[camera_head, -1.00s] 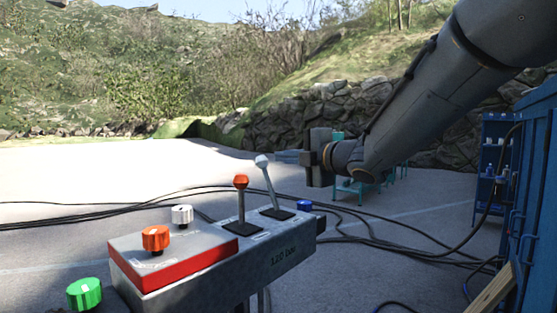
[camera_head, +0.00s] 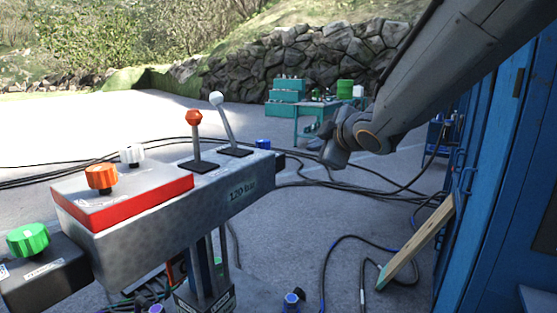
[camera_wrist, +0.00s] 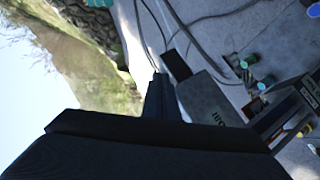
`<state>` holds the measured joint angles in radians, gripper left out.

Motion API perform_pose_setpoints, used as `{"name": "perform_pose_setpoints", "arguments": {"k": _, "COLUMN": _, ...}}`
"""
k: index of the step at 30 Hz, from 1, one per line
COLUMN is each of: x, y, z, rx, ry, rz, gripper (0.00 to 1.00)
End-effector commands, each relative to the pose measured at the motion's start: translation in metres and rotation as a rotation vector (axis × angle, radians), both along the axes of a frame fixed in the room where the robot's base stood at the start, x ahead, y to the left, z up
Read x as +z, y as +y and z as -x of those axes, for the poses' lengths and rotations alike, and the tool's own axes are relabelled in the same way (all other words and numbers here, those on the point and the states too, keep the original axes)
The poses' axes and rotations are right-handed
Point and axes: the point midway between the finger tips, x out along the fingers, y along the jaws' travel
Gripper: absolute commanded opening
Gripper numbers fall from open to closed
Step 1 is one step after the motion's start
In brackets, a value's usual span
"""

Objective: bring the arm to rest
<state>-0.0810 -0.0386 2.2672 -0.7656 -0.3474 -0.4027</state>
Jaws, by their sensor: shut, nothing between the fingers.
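My gripper (camera_head: 333,152) hangs at the end of my dark grey arm, which reaches in from the upper right in the head view. It is in the air, to the right of the control console, and appears apart from everything around it. In the wrist view its dark fingers (camera_wrist: 160,95) are together with nothing between them. The grey control console (camera_head: 180,205) stands at left centre. It carries an orange-topped lever (camera_head: 195,130), a white-topped lever (camera_head: 218,110), an orange knob (camera_head: 101,177), a white knob (camera_head: 132,154) and a green knob (camera_head: 28,240).
A blue container wall (camera_head: 500,190) stands close on the right, with a wooden plank (camera_head: 415,243) leaning by it. Black cables (camera_head: 320,183) lie across the ground. A teal table (camera_head: 312,110) stands behind near a stone wall (camera_head: 320,55). Open paving lies at left.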

Motion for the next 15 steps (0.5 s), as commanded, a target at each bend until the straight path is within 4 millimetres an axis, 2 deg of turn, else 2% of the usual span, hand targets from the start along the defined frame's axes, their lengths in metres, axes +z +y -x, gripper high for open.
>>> {"name": "perform_pose_setpoints", "arguments": {"k": 1, "x": -0.031, "y": -0.019, "z": 0.008, "rx": -0.094, "ry": 0.094, "rz": -0.042, "gripper": 0.00}}
{"name": "perform_pose_setpoints", "arguments": {"k": 4, "x": -0.085, "y": -0.053, "z": 0.032, "rx": -0.286, "ry": 0.276, "rz": -0.129, "gripper": 0.00}}
{"name": "perform_pose_setpoints", "arguments": {"k": 6, "x": -0.122, "y": -0.073, "z": 0.057, "rx": -0.418, "ry": 0.403, "rz": -0.187, "gripper": 0.00}}
{"name": "perform_pose_setpoints", "arguments": {"k": 8, "x": -0.153, "y": -0.087, "z": 0.082, "rx": -0.528, "ry": 0.512, "rz": -0.234, "gripper": 0.00}}
{"name": "perform_pose_setpoints", "arguments": {"k": 9, "x": -0.172, "y": -0.095, "z": 0.101, "rx": -0.604, "ry": 0.581, "rz": -0.261, "gripper": 0.00}}
{"name": "perform_pose_setpoints", "arguments": {"k": 12, "x": -0.213, "y": -0.108, "z": 0.151, "rx": -0.789, "ry": 0.754, "rz": -0.336, "gripper": 0.00}}
{"name": "perform_pose_setpoints", "arguments": {"k": 15, "x": -0.242, "y": -0.112, "z": 0.199, "rx": -0.947, "ry": 0.907, "rz": -0.398, "gripper": 0.00}}
